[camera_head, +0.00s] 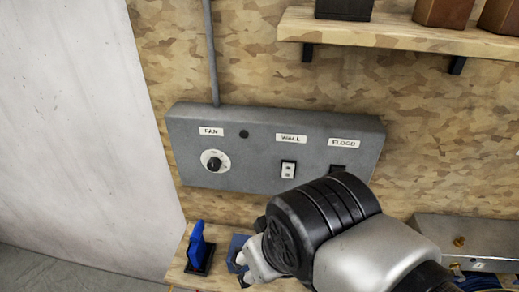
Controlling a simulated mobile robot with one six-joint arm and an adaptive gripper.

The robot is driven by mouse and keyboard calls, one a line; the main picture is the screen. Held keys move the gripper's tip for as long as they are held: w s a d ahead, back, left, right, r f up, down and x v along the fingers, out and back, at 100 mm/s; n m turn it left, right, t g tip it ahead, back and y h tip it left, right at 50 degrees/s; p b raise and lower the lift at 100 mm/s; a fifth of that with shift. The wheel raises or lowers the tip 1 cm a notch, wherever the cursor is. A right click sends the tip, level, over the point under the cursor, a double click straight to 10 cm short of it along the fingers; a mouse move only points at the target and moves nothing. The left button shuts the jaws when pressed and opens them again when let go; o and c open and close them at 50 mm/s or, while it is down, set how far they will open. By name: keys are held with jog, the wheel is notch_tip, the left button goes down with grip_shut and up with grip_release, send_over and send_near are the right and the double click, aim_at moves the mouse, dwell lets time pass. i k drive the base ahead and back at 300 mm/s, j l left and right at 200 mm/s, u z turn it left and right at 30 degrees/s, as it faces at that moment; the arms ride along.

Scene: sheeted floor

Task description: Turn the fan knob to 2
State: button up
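The fan knob (214,163) is a small black knob on a round white dial, under the FAN label (211,131). It sits at the left of a grey control box (258,126) on the wall. The dial marks are too small to read, so I cannot tell its setting. My gripper (241,268) is low in the view, below and to the right of the knob and apart from it. My wrist hides much of it, and I cannot tell whether it is open or shut.
A WALL switch (288,169) and a partly hidden FLOOD switch (338,168) share the box. A blue object on a black base (196,250) stands on the wooden surface below. A shelf (390,33) with pots is above right. A metal box (468,240) stands at right.

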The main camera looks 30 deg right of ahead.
aim_at(214, 164)
jog(key=z, duration=0.25)
jog(key=k+j+z, duration=0.25)
jog(key=j+z, duration=0.2)
jog(key=k+j+z, duration=0.3)
jog(key=z, duration=0.15)
jog(key=k+j, duration=0.15)
jog(key=k, duration=0.15)
jog(key=k+j, duration=0.2)
jog(key=i+l, duration=0.1)
jog(key=i, duration=0.25)
jog(key=i+l, duration=0.15)
jog(key=i, duration=0.15)
